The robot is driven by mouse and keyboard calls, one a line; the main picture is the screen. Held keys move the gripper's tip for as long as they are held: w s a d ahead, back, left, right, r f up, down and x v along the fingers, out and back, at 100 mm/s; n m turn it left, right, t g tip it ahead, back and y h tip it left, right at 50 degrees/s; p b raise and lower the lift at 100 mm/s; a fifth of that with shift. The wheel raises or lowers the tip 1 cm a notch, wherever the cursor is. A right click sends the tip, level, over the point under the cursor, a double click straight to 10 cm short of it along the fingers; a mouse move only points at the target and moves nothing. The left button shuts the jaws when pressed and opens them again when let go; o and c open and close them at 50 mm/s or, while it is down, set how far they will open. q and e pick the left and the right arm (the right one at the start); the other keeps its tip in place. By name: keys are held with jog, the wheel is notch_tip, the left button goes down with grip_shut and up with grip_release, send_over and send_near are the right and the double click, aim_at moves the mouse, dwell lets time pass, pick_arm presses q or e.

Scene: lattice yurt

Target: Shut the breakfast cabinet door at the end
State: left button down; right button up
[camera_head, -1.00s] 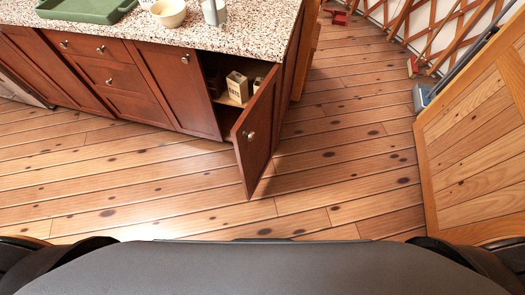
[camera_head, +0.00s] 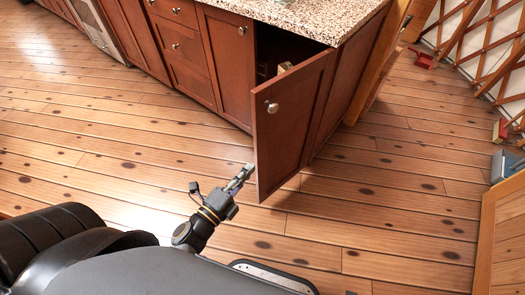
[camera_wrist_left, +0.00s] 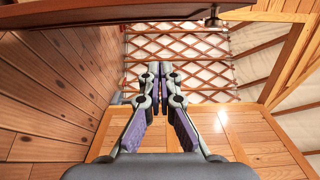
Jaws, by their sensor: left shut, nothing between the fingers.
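The cabinet door (camera_head: 290,128) is reddish-brown wood with a round metal knob (camera_head: 272,107) near its upper left corner. It stands open, swung out from the cabinet front. My left gripper (camera_head: 247,170) is shut and empty, low at the left edge of the door, below the knob. I cannot tell if it touches the door. In the left wrist view the closed fingers (camera_wrist_left: 160,70) point ahead, and a dark red-brown panel, likely the door, with a knob (camera_wrist_left: 213,22) crosses the top. My right gripper is not in view.
Inside the cabinet, partly hidden by the door, a light box (camera_head: 284,67) shows. The speckled countertop (camera_head: 330,18) is above. A blue-grey dustpan-like object (camera_head: 505,163) and a wooden panel (camera_head: 503,235) are at right. The plank floor between is clear.

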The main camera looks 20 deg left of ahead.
pick_arm(q)
jog(key=w+p, duration=0.1)
jog(key=w, duration=0.7)
jog(key=w+a+p, duration=0.1)
jog(key=w, duration=0.2)
jog(key=shift+w+p, duration=0.35)
jog(key=shift+w, duration=0.05)
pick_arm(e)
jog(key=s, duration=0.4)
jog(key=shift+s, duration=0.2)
